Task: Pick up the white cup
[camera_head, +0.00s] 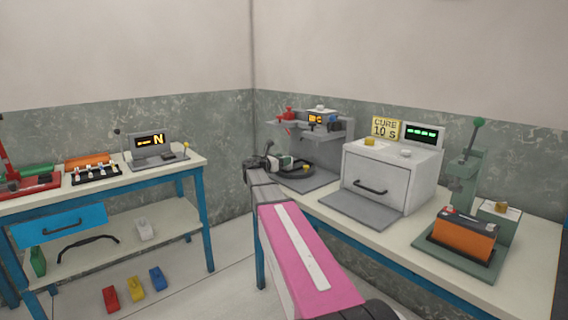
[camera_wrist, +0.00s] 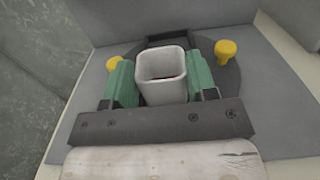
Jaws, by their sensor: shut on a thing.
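In the head view my gripper (camera_head: 284,163) is at the grey stand (camera_head: 318,152) at the back of the right bench, and the cup is hard to make out.
A white oven-like box (camera_head: 385,178) with a "CURE 10 s" sign (camera_head: 385,128) stands right of the stand. A green press (camera_head: 462,180) and an orange battery (camera_head: 464,240) are further right. Another bench (camera_head: 140,178) with tools is at the left.

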